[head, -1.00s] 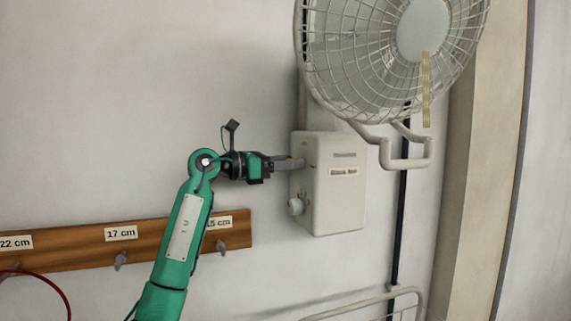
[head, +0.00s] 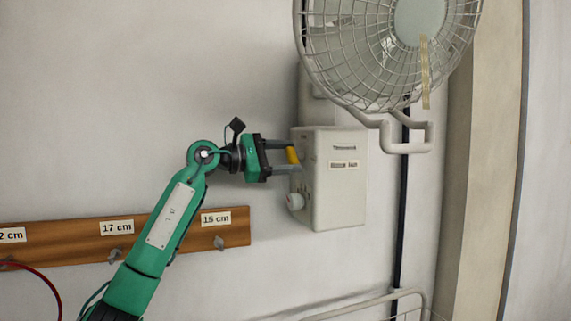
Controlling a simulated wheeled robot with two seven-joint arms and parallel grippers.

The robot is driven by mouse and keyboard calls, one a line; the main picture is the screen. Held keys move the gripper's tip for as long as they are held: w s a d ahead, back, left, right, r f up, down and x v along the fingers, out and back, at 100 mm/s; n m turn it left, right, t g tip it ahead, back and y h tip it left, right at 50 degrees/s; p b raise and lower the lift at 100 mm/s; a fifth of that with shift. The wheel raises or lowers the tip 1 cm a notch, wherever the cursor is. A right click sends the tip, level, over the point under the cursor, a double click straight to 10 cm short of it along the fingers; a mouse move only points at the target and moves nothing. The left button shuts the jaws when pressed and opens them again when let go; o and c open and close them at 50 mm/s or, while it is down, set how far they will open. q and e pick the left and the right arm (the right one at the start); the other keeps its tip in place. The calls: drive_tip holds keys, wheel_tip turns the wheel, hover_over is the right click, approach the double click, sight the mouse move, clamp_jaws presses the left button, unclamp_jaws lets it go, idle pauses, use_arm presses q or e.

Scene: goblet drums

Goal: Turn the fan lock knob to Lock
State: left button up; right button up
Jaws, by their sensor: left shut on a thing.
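A white fan control box (head: 340,190) hangs on the wall under the wall fan (head: 385,45). A round white knob (head: 295,202) sits lower on the same side, clear of the fingers. I cannot read a lock marking. My right gripper is not in view.
A wooden rail (head: 135,236) with hooks and size labels runs along the wall at the lower left, behind my arm. A red ring (head: 45,283) hangs there. A pale metal frame (head: 370,303) stands below the box. The wall above my arm is clear.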

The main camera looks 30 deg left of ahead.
use_arm(q)
drive_tip(key=m+b, duration=0.1)
drive_tip(key=m, duration=0.3)
drive_tip(key=shift+f+m, duration=0.1)
drive_tip(key=shift+m, duration=0.2)
drive_tip(key=shift+d+f+m+b, duration=0.1)
drive_tip(key=shift+m+b, duration=0.65)
drive_tip(key=shift+m, duration=1.25)
drive_tip(key=o, duration=1)
drive_tip(key=shift+s, duration=0.1)
drive_tip(key=shift+b+v, duration=2.55)
drive_tip(key=shift+v, duration=4.35)
